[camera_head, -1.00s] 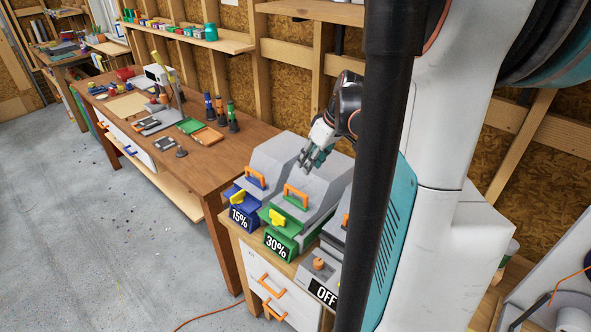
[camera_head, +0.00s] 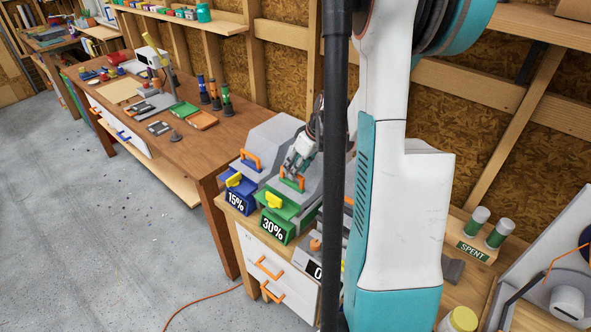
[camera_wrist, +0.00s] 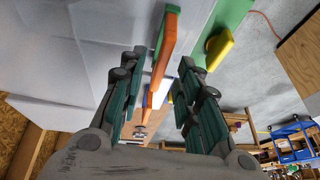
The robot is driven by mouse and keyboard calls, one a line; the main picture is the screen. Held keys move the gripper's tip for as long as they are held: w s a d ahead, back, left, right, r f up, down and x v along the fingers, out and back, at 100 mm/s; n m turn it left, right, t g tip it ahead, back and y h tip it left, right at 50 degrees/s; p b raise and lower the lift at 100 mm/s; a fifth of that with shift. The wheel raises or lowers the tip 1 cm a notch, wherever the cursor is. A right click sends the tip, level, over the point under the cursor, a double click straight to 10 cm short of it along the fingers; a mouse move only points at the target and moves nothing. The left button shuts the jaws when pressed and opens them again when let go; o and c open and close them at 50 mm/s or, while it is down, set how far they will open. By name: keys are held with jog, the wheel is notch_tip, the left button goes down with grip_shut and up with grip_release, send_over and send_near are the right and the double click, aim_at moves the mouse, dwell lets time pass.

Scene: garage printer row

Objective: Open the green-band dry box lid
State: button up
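The green-band dry box (camera_head: 277,227) stands on the cabinet, with a grey lid, a green front marked 30%, a yellow latch (camera_head: 273,201) and an orange lid handle (camera_head: 293,181). My gripper (camera_head: 291,166) is at the lid, just behind and above that handle. In the wrist view my gripper (camera_wrist: 162,78) is open, its two fingers apart. The orange handle (camera_wrist: 166,48) lines up with the gap between them; I cannot tell whether it touches a finger. The yellow latch (camera_wrist: 219,48) lies beyond to the right. The lid looks shut.
The blue-band 15% box (camera_head: 237,200) stands close on the left. A box marked with a black label (camera_head: 316,269) is on the right, partly hidden by my arm. A wooden workbench (camera_head: 190,150) is farther left. SPENT canisters (camera_head: 497,233) stand at the right.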

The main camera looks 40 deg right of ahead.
jog(key=shift+w+a+f, duration=0.1)
jog(key=shift+w+f, duration=0.1)
jog(key=shift+f, duration=0.25)
grip_shut()
